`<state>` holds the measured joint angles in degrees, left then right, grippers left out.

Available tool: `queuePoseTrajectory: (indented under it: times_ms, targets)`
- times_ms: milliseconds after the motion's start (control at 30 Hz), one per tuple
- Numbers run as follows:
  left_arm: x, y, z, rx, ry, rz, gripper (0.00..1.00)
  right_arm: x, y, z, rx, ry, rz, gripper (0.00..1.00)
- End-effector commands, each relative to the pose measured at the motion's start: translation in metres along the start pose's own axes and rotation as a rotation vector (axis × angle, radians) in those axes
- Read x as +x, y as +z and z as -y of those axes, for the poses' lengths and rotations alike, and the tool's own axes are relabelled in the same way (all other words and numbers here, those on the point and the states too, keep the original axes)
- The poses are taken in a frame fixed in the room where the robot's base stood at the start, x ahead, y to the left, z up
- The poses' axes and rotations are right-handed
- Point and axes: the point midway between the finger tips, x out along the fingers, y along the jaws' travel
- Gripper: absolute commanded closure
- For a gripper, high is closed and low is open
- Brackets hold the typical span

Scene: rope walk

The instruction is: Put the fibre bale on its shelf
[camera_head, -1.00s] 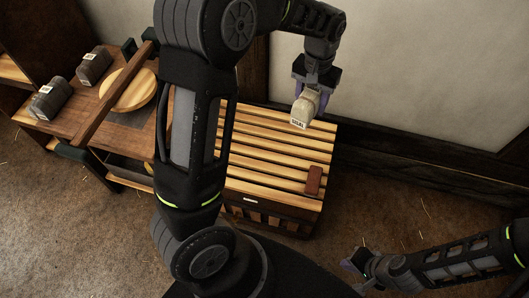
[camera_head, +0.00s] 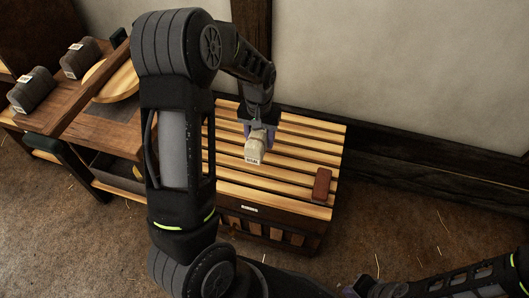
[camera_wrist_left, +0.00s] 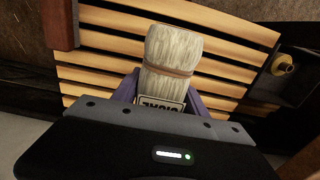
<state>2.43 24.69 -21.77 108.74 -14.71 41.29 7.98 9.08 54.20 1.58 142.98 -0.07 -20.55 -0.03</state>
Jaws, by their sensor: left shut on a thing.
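The pale fibre bale (camera_head: 254,148) has a dark band around it and a white label that seems to read SISAL. It also shows in the left wrist view (camera_wrist_left: 172,58). My left gripper (camera_head: 263,130) is shut on the bale, its purple fingers at the bale's two sides. It holds the bale over the slatted wooden top (camera_head: 230,172); I cannot tell how high above the slats. My right gripper (camera_head: 362,287) is at the bottom edge, far from the bale, partly cut off; its jaw opening is unclear.
A red-brown block (camera_head: 322,184) lies on the slats at right. At left, a wooden shelf unit (camera_head: 128,142) holds two dark labelled bales (camera_head: 33,91) and a round wooden disc (camera_head: 101,90). Slats around the held bale look clear. A wall (camera_head: 390,70) stands behind.

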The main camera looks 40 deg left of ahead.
Motion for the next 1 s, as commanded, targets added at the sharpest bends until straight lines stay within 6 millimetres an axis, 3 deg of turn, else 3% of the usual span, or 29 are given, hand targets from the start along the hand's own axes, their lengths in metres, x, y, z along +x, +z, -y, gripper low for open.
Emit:
queuePoseTrajectory:
  times_ms: [300, 733, 1000]
  targets:
    - [0.053, 0.001, 0.000, 0.001, -0.001, 0.004, 1.00, 0.014, 0.000, -0.005, 0.001, 0.000, 0.000, 1.00]
    - [0.063, 0.000, 0.000, 0.001, 0.000, 0.001, 1.00, 0.015, 0.000, -0.006, 0.002, 0.000, 0.000, 1.00]
    - [0.097, 0.001, 0.000, 0.001, 0.000, 0.002, 1.00, 0.025, 0.000, -0.010, 0.002, 0.000, 0.000, 1.00]
